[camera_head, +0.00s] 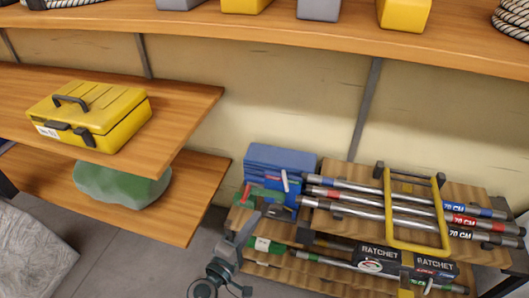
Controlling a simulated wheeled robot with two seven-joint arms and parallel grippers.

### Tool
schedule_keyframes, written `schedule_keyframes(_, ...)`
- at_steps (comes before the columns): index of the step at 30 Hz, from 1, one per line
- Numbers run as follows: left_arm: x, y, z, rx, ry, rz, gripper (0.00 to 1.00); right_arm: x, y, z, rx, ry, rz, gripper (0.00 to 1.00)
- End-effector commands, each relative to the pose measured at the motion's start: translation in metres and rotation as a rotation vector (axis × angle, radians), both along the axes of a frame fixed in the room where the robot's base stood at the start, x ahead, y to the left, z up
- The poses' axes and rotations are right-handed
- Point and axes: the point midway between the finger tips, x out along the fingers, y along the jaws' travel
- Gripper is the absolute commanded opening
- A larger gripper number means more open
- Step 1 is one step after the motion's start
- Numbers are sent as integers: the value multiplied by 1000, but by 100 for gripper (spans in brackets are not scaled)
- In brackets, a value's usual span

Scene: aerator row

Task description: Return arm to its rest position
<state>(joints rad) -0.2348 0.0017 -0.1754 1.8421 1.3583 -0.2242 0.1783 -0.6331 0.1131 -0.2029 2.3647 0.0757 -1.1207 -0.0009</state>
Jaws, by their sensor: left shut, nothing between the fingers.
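My left arm (222,268) comes in at the bottom, left of centre, and reaches up and to the right. Its gripper (251,218) is shut and empty. It is in front of the left end of a low wooden rack, near a blue box (280,160) and small green and red items. The picture is too small to tell whether the gripper touches any of them. My right gripper is not in view.
The rack (464,188) holds several metal bars (385,207) and a yellow frame (418,249). A yellow toolbox (105,115) is on the left shelf (192,101), above a green rounded object (118,184).

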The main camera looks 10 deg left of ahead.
Motion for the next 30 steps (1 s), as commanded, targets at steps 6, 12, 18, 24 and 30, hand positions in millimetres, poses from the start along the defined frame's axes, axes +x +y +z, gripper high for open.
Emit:
schedule_keyframes(6, -4, -2, 0, 20, -3, -11, 0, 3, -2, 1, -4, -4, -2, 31)
schedule_keyframes(12, -31, -16, -5, 181, -23, -102, 0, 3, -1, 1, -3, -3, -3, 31)
schedule_keyframes(18, -91, -32, -27, 523, -30, -280, 0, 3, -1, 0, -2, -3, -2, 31)
schedule_keyframes(24, -158, -19, -62, 914, 24, -461, 0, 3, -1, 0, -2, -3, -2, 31)
schedule_keyframes(30, -198, 8, -81, 1160, 96, -557, 0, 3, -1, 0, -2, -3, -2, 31)
